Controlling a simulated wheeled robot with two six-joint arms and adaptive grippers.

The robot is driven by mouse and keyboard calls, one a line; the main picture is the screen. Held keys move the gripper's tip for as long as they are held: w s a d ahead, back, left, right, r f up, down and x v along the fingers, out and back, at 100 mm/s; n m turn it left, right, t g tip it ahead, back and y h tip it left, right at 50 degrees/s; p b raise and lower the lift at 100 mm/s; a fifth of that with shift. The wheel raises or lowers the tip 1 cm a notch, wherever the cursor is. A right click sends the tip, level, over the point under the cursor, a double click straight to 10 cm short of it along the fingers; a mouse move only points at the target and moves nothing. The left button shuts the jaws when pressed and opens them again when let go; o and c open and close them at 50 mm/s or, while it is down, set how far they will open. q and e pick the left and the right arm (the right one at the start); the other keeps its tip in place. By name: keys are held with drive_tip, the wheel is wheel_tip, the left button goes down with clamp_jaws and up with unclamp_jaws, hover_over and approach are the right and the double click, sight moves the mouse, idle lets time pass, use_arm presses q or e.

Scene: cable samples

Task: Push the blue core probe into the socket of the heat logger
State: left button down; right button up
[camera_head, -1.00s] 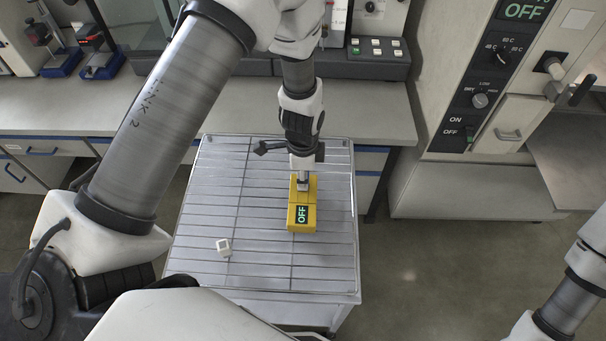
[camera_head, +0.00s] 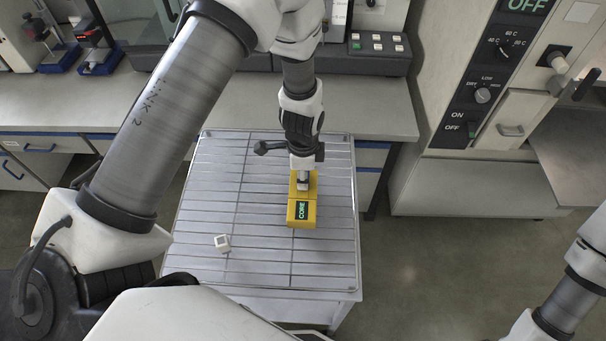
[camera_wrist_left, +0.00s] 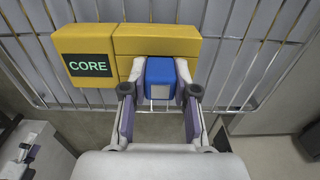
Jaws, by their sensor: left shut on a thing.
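The heat logger is a yellow block (camera_head: 301,221) on the wire-rack cart top. Its display reads CORE in green, and it also shows in the left wrist view (camera_wrist_left: 154,40). My left gripper (camera_head: 303,184) points down at the logger's far part. In the left wrist view my left gripper (camera_wrist_left: 161,82) is shut on the blue core probe (camera_wrist_left: 160,82). The probe's far end meets the yellow body, at a recess between yellow sides. Its inserted part and the socket's inside are hidden. My right gripper is out of view.
A small white cube (camera_head: 222,243) lies on the rack (camera_head: 205,200), left of the logger. The rack's right side is clear. A bench (camera_head: 372,110) stands behind the cart, and a large cabinet with dials (camera_head: 482,95) stands at the right.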

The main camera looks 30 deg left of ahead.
use_arm(q)
drive_tip(key=c, duration=0.8)
unclamp_jaws()
drive_tip(key=shift+r, duration=0.1)
